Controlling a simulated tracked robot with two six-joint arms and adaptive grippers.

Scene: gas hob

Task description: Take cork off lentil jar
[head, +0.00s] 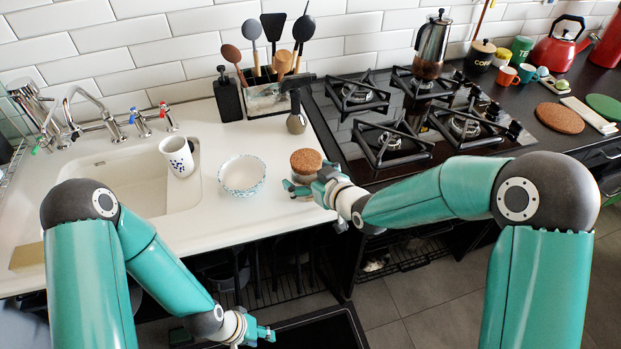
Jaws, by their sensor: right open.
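The lentil jar (301,179) stands on the white counter to the left of the hob, and its round brown cork (306,161) sits on top. My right gripper (298,189) is open at the front of the jar, just below the cork, with its fingers at the jar's sides. The fingers hide much of the jar, and I cannot tell whether they touch it. My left gripper (264,334) is low in front of the counter, away from the jar. Its fingers are small and dark against the floor area, so its opening is unclear.
A patterned bowl (242,176) stands just left of the jar, and a white cup (178,157) is by the sink (110,185). The gas hob (420,115) lies to the right.

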